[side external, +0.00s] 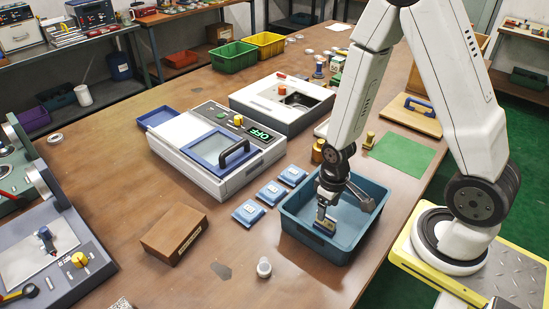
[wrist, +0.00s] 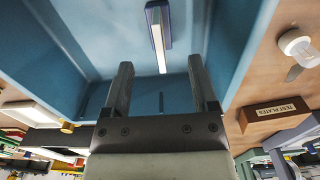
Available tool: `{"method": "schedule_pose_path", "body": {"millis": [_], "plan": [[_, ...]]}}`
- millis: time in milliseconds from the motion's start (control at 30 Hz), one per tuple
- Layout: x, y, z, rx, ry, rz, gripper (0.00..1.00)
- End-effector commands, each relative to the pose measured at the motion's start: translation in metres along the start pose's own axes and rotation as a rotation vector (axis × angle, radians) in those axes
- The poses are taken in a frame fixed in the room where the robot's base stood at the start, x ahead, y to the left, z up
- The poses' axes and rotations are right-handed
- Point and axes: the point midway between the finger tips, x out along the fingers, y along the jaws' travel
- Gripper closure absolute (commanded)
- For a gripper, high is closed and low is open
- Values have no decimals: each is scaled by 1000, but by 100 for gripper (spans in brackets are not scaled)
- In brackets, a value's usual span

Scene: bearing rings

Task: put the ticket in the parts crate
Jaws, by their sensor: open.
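The parts crate is a teal-blue open bin (side external: 303,238) at the front right of the bench; its walls and floor also fill the upper wrist view (wrist: 60,50). My gripper (side external: 323,207) is low over the crate. In the wrist view its two fingers (wrist: 158,65) stand apart with nothing between them. A narrow dark-blue and pale piece, apparently the ticket (wrist: 157,28), lies just beyond the fingertips, in line with the gap. It shows tan and blue below the gripper in the side view (side external: 326,225). I cannot tell whether it touches the crate.
Several blue packets (side external: 270,193) lie left of the crate. A brown test plates box (side external: 174,232) and a small white round piece (side external: 264,267) are further left. A brass piece (side external: 318,151) and a green mat (side external: 402,154) are behind. The front bench middle is fairly clear.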

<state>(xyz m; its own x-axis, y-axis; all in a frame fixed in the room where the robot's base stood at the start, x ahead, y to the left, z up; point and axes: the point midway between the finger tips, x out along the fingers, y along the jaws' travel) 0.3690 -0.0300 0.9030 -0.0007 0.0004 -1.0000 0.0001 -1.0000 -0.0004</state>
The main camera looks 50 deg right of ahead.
Motion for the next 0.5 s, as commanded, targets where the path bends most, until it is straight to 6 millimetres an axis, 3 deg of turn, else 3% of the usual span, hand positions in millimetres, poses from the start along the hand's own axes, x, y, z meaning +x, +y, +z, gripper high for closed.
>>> {"method": "schedule_pose_path", "body": {"millis": [500], "plan": [[-43, 0, 0, 0, 2, 0, 25]]}}
